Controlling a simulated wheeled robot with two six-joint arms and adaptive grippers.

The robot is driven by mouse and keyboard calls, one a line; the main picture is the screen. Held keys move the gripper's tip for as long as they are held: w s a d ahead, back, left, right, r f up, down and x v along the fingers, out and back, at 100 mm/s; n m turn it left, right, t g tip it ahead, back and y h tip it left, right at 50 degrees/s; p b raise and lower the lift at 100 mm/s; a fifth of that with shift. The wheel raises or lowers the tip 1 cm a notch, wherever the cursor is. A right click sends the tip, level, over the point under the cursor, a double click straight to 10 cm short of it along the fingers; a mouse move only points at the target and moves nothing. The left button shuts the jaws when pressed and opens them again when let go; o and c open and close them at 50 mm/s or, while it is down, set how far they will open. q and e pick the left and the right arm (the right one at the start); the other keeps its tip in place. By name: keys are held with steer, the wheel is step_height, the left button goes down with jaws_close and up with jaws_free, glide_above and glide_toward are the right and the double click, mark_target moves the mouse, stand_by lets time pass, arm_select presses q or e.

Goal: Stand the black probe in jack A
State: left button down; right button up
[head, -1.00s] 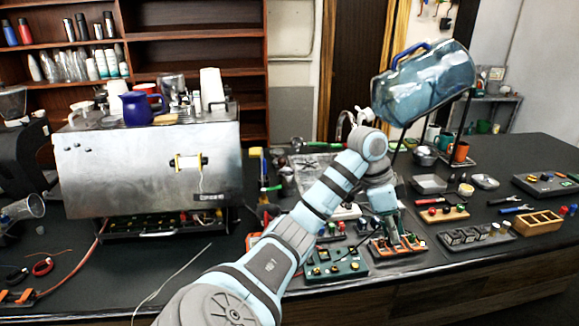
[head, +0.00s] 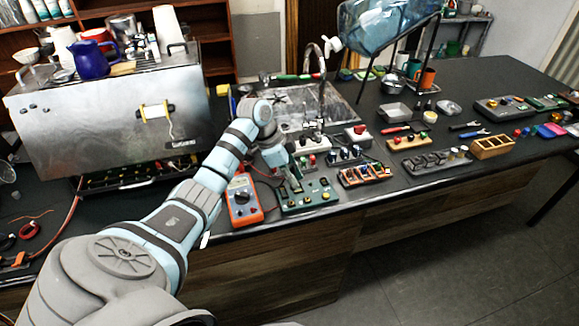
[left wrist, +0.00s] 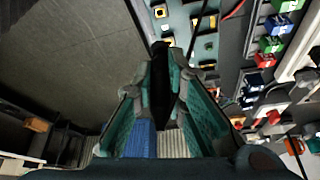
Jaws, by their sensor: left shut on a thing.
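My left gripper (head: 294,186) is over the green jack board (head: 318,194) at the counter's front. In the left wrist view, my left gripper (left wrist: 162,62) is shut on the black probe (left wrist: 161,88), a dark slim body between the teal finger pads. The probe's tip is near the edge of the green board (left wrist: 205,48), which has several square yellow-and-white sockets. I cannot tell whether the tip touches the board or a socket. No label for jack A is readable. My right gripper is not in view.
An orange multimeter (head: 243,201) stands just left of the green board. An orange-trimmed block rack (head: 364,175) lies to its right, and a sink (head: 290,108) lies behind. A steel brewer (head: 110,115) fills the left. The counter's front edge is close to the board.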

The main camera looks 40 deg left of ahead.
mark_target(291, 188)
arm_select(q)
steer(key=shift+s+f, duration=0.1)
steer(key=shift+f, duration=0.4)
step_height(291, 188, down, 4)
steer(key=b, duration=0.5)
steer(key=shift+a+f, duration=0.1)
steer(key=shift+f, duration=0.05)
steer(key=shift+r, duration=0.25)
steer(key=shift+p, duration=0.55)
steer(key=shift+f, duration=0.15)
steer(key=shift+f+p, duration=0.55)
steer(key=shift+f, duration=0.05)
stand_by(0.4)
steer(key=shift+p, duration=0.3)
